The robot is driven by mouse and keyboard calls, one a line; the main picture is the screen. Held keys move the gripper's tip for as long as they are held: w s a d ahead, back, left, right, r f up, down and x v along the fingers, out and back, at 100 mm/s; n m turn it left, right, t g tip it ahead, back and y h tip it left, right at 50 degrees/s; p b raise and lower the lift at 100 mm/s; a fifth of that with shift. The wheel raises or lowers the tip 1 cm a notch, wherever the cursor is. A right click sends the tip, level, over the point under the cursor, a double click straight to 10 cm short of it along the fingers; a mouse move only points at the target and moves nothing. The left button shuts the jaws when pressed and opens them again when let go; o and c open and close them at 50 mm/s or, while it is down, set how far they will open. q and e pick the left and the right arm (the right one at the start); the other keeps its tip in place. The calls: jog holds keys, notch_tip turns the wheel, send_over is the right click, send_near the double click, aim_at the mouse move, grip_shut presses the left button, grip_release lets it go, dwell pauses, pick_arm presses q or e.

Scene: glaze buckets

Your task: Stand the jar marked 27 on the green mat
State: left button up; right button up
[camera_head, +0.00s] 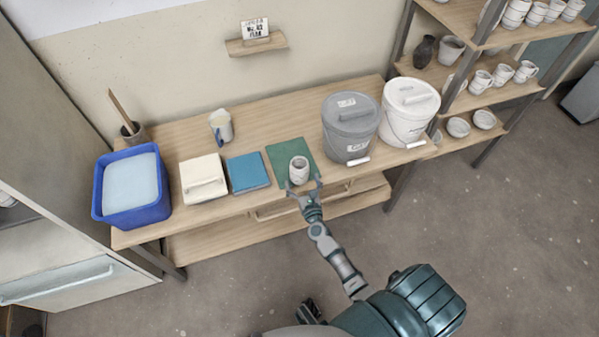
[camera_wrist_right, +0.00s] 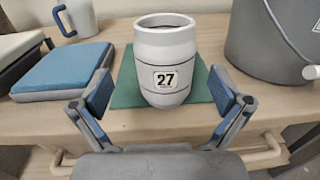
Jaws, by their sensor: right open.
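The white jar (camera_wrist_right: 166,62) bears a label reading 27 and stands upright on the green mat (camera_wrist_right: 124,92). In the head view the jar (camera_head: 299,170) is on the front part of the green mat (camera_head: 284,152). My right gripper (camera_head: 304,186) is open at the table's front edge, just in front of the jar. In the right wrist view its two fingers (camera_wrist_right: 163,100) are spread to either side, apart from the jar. My left gripper does not show clearly in the head view.
A blue tile (camera_head: 248,172) and a cream block with a handle (camera_head: 203,178) lie left of the mat. A blue tub (camera_head: 131,210) stands at the far left. A grey bucket (camera_head: 350,127) and a white bucket (camera_head: 408,112) stand right. A jug (camera_head: 222,127) is behind.

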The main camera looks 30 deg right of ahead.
aim_at(302, 176)
jog(key=x, duration=0.4)
jog(key=shift+w+d+f, duration=0.25)
jog(key=shift+w+d, duration=0.05)
jog(key=shift+d, duration=0.05)
jog(key=shift+w+d, duration=0.1)
jog(key=shift+w, duration=0.15)
jog(key=shift+c, duration=0.8)
jog(key=c, duration=1.2)
jog(key=shift+r, duration=0.1)
jog(key=c, duration=0.3)
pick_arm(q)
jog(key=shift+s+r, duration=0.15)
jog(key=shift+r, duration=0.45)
